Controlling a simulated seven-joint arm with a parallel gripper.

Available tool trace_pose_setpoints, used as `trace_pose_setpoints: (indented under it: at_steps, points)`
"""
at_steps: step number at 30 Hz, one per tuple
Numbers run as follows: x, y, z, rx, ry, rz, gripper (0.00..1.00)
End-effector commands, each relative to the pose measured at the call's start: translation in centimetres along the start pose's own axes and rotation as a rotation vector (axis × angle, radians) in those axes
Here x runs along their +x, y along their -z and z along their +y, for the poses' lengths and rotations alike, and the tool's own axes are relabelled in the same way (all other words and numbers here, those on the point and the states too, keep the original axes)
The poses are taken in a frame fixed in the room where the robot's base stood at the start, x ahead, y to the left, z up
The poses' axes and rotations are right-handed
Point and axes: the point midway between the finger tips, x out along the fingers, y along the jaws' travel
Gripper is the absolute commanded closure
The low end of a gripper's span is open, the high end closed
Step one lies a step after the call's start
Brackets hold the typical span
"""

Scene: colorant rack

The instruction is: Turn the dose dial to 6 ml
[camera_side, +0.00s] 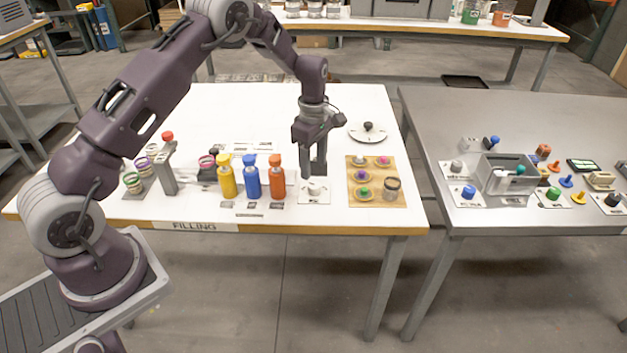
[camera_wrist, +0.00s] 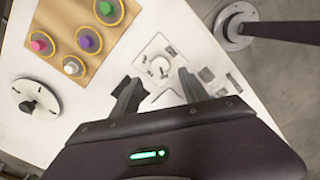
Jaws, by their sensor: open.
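A square white plate with a pale round knob (camera_side: 317,187) lies near the front edge of the white table; I take it for the dose dial. In the wrist view the knob (camera_wrist: 160,66) shows small marks around it, too small to read. My gripper (camera_side: 314,172) points down just above the plate. In the wrist view its open fingers (camera_wrist: 159,84) stand apart, with the knob in line with the gap between them. I cannot tell whether the fingertips touch the knob or its plate.
Yellow, blue and orange bottles (camera_side: 250,178) stand close left of the plate. A wooden board (camera_side: 376,202) with coloured knobs and a jar is to the right. A round white disc with a black knob (camera_side: 368,127) sits behind. The table's back left is clear.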

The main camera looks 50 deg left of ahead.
Motion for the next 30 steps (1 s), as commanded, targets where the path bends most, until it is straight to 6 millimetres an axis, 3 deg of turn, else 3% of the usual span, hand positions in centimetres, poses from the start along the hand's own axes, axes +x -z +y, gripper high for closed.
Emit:
trace_pose_setpoints:
  at_steps: [6, 9, 18, 26, 30]
  points:
    - [4.3, 0.0, -0.2, 0.003, 0.004, 0.000, 0.48]
    - [5.5, 0.0, -0.1, 0.004, 0.002, 0.000, 0.48]
    - [6.0, -0.1, -0.1, 0.005, 0.000, 0.000, 0.48]
    - [6.0, -0.1, -0.1, 0.006, 0.000, 0.000, 0.97]
    - [6.0, -0.1, -0.1, 0.007, 0.000, 0.000, 1.00]
